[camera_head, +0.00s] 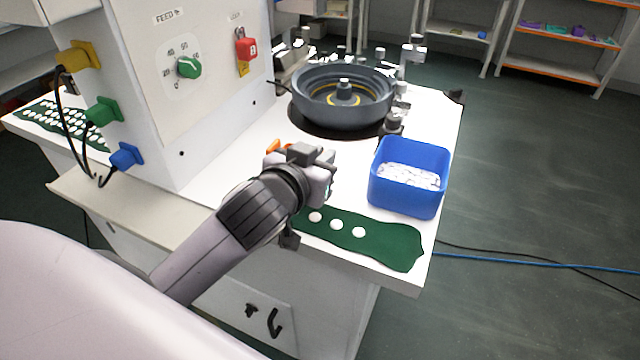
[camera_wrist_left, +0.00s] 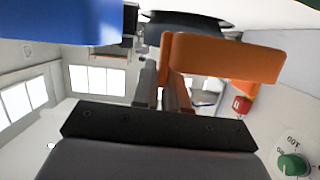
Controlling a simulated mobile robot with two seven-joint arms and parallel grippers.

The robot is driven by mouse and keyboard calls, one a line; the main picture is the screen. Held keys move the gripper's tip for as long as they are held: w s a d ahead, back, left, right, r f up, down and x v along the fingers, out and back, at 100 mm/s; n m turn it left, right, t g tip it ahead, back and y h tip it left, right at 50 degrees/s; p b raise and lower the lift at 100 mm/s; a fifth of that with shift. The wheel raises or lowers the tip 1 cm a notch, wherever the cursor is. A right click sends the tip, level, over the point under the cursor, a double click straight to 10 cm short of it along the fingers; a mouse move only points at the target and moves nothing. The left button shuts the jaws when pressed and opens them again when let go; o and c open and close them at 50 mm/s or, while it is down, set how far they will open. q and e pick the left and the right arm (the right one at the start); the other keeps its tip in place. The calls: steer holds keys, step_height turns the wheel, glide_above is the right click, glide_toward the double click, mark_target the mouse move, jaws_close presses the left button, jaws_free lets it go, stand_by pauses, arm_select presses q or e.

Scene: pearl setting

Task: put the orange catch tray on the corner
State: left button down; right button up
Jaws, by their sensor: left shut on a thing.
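The orange catch tray (camera_wrist_left: 225,60) is held in my left gripper (camera_wrist_left: 165,85). In the head view only a small orange part of the tray (camera_head: 273,147) shows beside the left gripper (camera_head: 308,157); the rest is hidden behind the hand. The left gripper is shut on the tray's wall, over the white bench top between the machine housing and the blue bin. Whether the tray touches the bench top I cannot tell. The bench's front right corner (camera_head: 414,287) lies to the right, just past the green mat. My right gripper is not in view.
A blue bin (camera_head: 408,205) with white pieces stands at the right edge. A green mat (camera_head: 385,243) with white discs lies along the front edge. A dark round bowl (camera_head: 342,97) stands behind the gripper. The machine housing (camera_head: 190,110) with a green knob (camera_head: 188,67) rises at left.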

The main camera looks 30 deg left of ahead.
arm_select(q)
step_height(320, 180, down, 5)
steer(key=shift+r+b, duration=0.1)
steer(key=shift+b, duration=0.3)
steer(key=c, duration=1.2)
jaws_free()
steer(key=shift+s, duration=0.1)
steer(key=v, duration=0.6)
steer(key=shift+s, duration=0.15)
steer(key=v, duration=0.2)
steer(key=shift+s+d+r+p, duration=0.1)
steer(key=shift+s+r+p, duration=0.15)
steer(key=shift+s+p, duration=0.15)
steer(key=shift+p+v, duration=1.25)
steer(key=shift+p, duration=0.65)
